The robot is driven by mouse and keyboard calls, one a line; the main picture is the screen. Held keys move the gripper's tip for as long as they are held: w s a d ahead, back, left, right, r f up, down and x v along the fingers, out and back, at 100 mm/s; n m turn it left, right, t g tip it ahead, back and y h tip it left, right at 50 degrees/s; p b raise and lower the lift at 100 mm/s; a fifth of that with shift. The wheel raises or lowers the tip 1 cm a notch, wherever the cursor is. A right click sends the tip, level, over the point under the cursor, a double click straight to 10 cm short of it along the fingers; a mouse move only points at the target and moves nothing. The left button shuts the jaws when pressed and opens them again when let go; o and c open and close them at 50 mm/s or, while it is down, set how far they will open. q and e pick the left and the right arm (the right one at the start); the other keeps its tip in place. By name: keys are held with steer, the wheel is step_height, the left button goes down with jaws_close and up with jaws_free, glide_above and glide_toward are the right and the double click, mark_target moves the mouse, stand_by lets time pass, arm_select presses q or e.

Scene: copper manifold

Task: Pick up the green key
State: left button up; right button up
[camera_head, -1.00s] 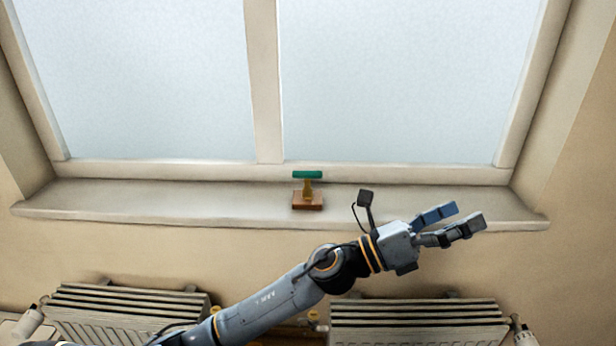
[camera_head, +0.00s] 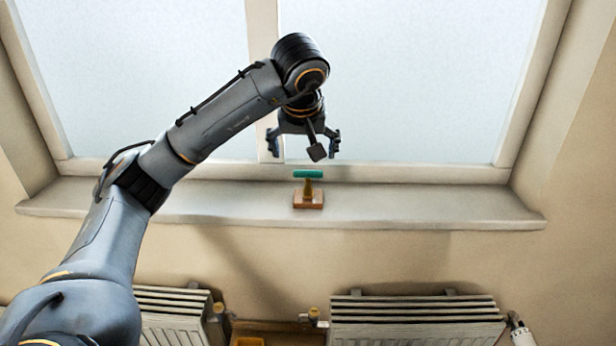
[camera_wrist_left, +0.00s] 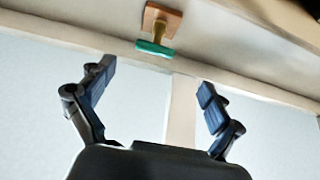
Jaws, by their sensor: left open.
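The green key (camera_head: 308,174) is a short green bar on top of a brass stem (camera_head: 308,187). The stem stands upright on a brown square base (camera_head: 308,201) on the windowsill. My left gripper (camera_head: 304,152) is open and empty, just above the key in the head view, fingers pointing down. In the left wrist view the green key (camera_wrist_left: 154,48) lies beyond the fingertips, apart from them and between their lines. The left gripper's two fingers (camera_wrist_left: 157,77) are spread wide there. My right gripper is not in view.
The windowsill (camera_head: 420,205) is otherwise clear on both sides of the base. The window frame (camera_head: 420,172) rises right behind it. Below are two radiators, the right radiator (camera_head: 415,318) and the left radiator (camera_head: 175,315), with an orange-brown box (camera_head: 275,330) between them.

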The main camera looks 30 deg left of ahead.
mark_target(308, 176)
arm_select(q)
steer(key=p+x, duration=0.1)
steer(key=x, duration=0.6)
steer(key=shift+w, duration=0.1)
steer(key=shift+w+f+p, duration=0.25)
steer(key=shift+f+p, duration=0.3)
steer(key=shift+p, duration=0.05)
steer(key=p+x, duration=0.1)
steer(key=x, duration=0.2)
steer(key=shift+w+d+f+p, duration=0.15)
steer(key=shift+f+p, duration=0.15)
steer(key=shift+p, duration=0.1)
steer(key=shift+w+f, duration=0.15)
steer(key=shift+f, duration=0.25)
steer(key=shift+c, duration=0.2)
steer(key=c, duration=1.2)
steer(key=shift+c, duration=0.2)
